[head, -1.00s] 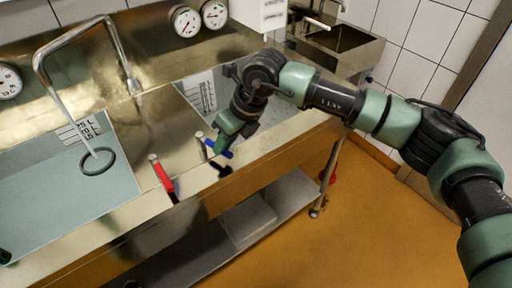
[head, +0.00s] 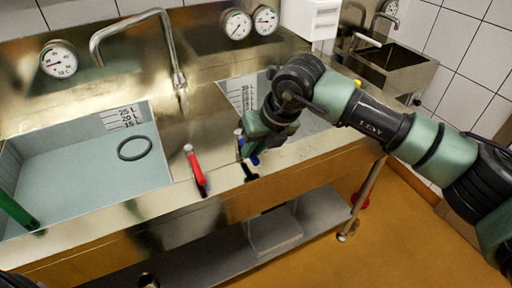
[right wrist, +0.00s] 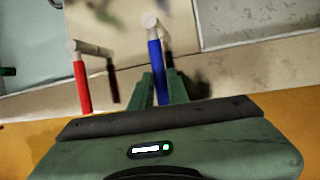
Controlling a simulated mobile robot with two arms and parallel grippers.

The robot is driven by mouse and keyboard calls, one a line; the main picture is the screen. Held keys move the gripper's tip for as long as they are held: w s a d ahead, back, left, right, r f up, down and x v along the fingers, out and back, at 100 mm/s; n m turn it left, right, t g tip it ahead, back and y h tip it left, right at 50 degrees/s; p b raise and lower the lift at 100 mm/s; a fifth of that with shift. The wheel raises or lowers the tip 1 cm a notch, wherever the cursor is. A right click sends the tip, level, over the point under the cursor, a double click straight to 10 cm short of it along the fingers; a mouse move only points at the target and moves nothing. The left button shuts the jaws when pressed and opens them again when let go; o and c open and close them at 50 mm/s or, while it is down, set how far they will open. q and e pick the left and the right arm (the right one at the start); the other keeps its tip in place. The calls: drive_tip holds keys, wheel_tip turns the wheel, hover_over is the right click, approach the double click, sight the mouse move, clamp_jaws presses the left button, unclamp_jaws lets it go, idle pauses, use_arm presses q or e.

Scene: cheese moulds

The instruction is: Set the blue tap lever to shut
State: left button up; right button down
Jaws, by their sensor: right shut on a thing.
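The blue tap lever (right wrist: 156,70) points toward the front of the bench, roughly parallel to the red lever (right wrist: 82,85) beside it. In the head view the blue lever (head: 254,159) is mostly hidden by my right gripper (head: 251,150). In the right wrist view my right gripper (right wrist: 160,84) has its fingers on either side of the blue lever's outer part and is shut on it. The lever's pale pivot end is clear of the fingers.
The red lever (head: 196,170) stands close to the left of my gripper. A curved spout (head: 135,22) rises behind. A lower shelf (head: 320,213) runs beneath the bench.

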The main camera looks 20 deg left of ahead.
drive_tip(key=c, duration=1.4)
unclamp_jaws()
drive_tip(key=shift+a, duration=0.1)
drive_tip(key=shift+o, duration=0.2)
drive_tip(key=shift+r, duration=0.1)
drive_tip(key=b+v, duration=0.1)
drive_tip(key=v, duration=0.6)
drive_tip(key=shift+r, duration=0.3)
